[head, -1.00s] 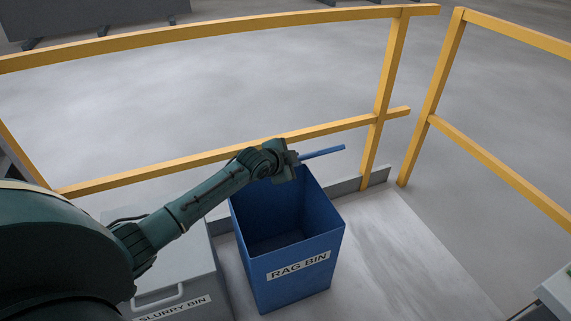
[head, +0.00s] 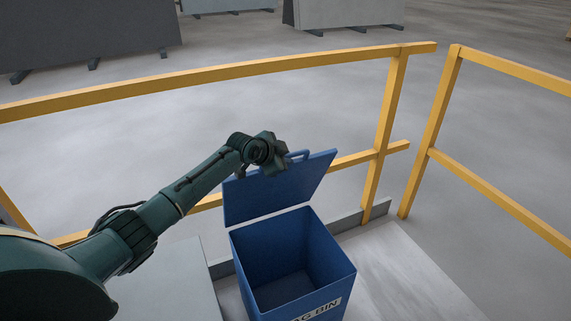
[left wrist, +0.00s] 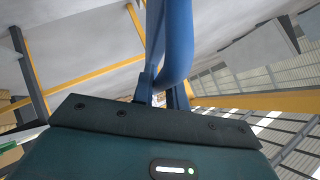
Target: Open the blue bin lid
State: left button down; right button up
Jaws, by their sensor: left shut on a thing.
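The blue rag bin (head: 262,258) stands on the pale platform, its mouth uncovered and its inside looking empty. Its blue lid (head: 290,193) is raised at the back of the bin, tilted up, with its broad face showing. The lid's handle (head: 298,155) shows at the upper edge. My left gripper (head: 281,163) is at that upper edge, shut on the handle; the lid hides part of its fingers. In the left wrist view the blue handle (left wrist: 177,45) runs up from the gripper (left wrist: 163,92). My right gripper is not in view.
A yellow railing (head: 230,75) runs behind the bin, with another yellow railing (head: 500,130) at right. A grey bin (head: 165,285) stands left of the blue bin, under my arm. The platform (head: 400,275) right of the bin is clear.

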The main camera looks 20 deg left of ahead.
pick_arm(q)
jog(key=shift+w+a+r, duration=0.2)
jog(key=shift+w+a, duration=0.05)
jog(key=shift+a, duration=0.05)
jog(key=c, duration=1.4)
grip_release()
jog(key=shift+s, duration=0.1)
jog(key=v, duration=1.3)
